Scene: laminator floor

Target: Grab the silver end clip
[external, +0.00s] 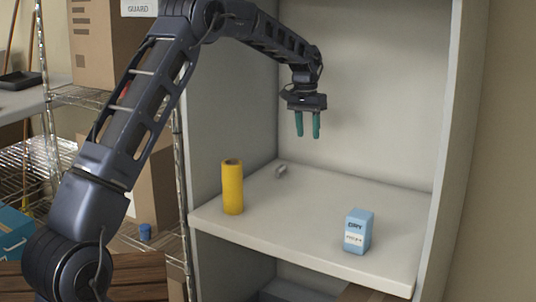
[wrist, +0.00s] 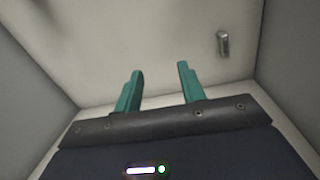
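The silver end clip (external: 281,171) is a small grey metal piece lying at the back left of the white shelf. It also shows in the wrist view (wrist: 223,43), up and to the right of my fingers. My gripper (external: 308,137) has two teal fingers pointing down, held well above the shelf and to the right of the clip in the external view. In the wrist view the fingers (wrist: 158,85) are apart with nothing between them.
A yellow cylinder (external: 232,188) stands at the shelf's left front. A blue box (external: 358,232) stands at its right front. The shelf (external: 310,205) is bare between them. Cabinet walls (external: 365,80) close in the back and sides.

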